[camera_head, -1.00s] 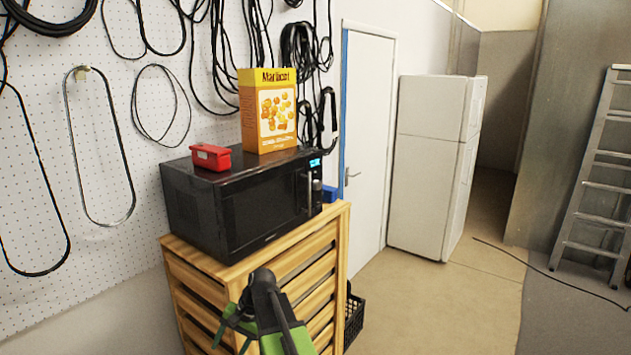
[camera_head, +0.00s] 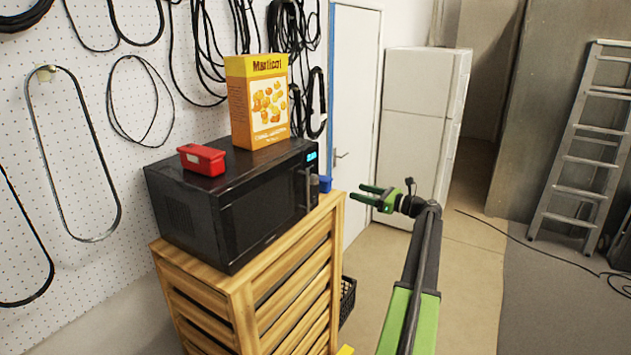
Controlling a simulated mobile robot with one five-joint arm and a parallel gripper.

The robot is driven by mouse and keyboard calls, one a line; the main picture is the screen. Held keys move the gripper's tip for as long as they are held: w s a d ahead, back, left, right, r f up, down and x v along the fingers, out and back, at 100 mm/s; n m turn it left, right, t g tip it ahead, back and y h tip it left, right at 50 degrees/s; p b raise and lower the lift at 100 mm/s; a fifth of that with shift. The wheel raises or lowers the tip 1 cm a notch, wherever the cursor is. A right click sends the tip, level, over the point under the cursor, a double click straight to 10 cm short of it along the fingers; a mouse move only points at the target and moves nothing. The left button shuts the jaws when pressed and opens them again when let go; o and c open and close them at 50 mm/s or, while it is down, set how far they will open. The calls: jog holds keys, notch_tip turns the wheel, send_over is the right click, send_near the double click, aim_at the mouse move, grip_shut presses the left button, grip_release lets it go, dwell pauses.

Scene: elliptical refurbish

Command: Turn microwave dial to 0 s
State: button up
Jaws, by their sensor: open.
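A black microwave (camera_head: 240,205) stands on a slatted wooden cabinet, its door shut. Its control strip at the right end of the front has a lit blue display (camera_head: 312,156). A dark round dial (camera_head: 314,182) shows below the display, beside the door handle; its setting is too small to read. My gripper (camera_head: 366,194) has green fingers pointing left toward the microwave's right end. It is open and empty, apart from the dial, to the right of it in the picture.
A yellow-orange box (camera_head: 257,102) and a small red container (camera_head: 201,158) stand on the microwave. A blue object (camera_head: 325,184) sits at its right. The wooden cabinet (camera_head: 240,290) has a black crate (camera_head: 347,298) beside it.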

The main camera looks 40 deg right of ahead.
aim_at(317, 181)
jog(key=x, duration=1.7)
jog(key=shift+s+a+f, duration=0.1)
jog(key=shift+a, duration=0.1)
grip_shut()
jog(key=shift+n, duration=0.3)
